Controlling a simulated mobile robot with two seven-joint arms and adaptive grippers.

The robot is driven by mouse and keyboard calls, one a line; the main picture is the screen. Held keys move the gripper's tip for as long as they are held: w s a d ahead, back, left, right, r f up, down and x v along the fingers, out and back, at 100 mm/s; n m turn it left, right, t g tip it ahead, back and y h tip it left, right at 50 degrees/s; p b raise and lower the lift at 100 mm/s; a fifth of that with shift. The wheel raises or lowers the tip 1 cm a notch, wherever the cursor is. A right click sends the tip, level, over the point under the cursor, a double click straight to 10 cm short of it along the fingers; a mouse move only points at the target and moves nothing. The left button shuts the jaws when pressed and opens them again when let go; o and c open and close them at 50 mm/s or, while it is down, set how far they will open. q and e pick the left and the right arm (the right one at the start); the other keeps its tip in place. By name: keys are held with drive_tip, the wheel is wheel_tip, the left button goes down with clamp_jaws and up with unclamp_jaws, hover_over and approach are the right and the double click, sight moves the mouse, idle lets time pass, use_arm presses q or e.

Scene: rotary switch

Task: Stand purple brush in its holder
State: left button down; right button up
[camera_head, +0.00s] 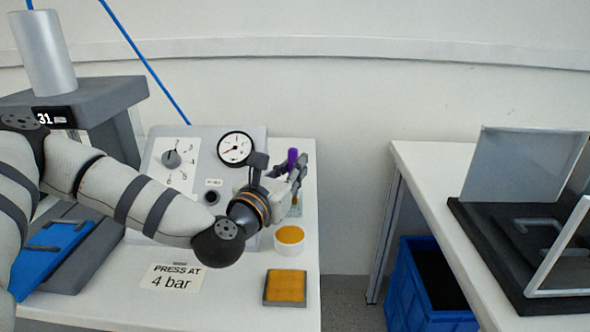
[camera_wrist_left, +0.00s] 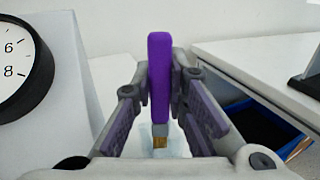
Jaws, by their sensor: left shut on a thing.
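The purple brush (camera_head: 292,160) is held by my left gripper (camera_head: 297,178), above the right part of the left table. In the left wrist view the brush (camera_wrist_left: 160,80) stands about upright between the fingers, with a grey band and a brownish tip pointing down. A pale, bluish see-through thing (camera_wrist_left: 180,142) shows below and behind the tip; it may be the holder, but the gripper hides much of it. I cannot tell whether the tip is inside it or above it. My right gripper is not in view.
A white round pot with an orange top (camera_head: 289,241) and a square orange pad (camera_head: 285,287) stand in front of the gripper. A grey panel with a rotary switch (camera_head: 171,158) and gauge (camera_head: 236,149) is left. A gap separates the right table (camera_head: 430,165).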

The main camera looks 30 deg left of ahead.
use_arm(q)
drive_tip(key=shift+f+b, duration=0.4)
drive_tip(key=shift+f, duration=0.15)
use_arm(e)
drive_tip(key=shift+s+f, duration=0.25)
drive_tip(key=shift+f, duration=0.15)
use_arm(q)
drive_tip(key=c, duration=1.6)
unclamp_jaws()
drive_tip(key=shift+w, duration=0.1)
drive_tip(key=shift+r, duration=0.1)
drive_tip(key=shift+r+p, duration=0.35)
drive_tip(key=shift+r, duration=0.2)
drive_tip(key=shift+s+r, duration=0.15)
drive_tip(key=shift+s, duration=0.2)
drive_tip(key=s+d+p, duration=0.1)
drive_tip(key=s+p, duration=0.3)
drive_tip(key=s, duration=0.7)
drive_tip(key=shift+d+f, duration=0.2)
drive_tip(key=shift+d, duration=0.2)
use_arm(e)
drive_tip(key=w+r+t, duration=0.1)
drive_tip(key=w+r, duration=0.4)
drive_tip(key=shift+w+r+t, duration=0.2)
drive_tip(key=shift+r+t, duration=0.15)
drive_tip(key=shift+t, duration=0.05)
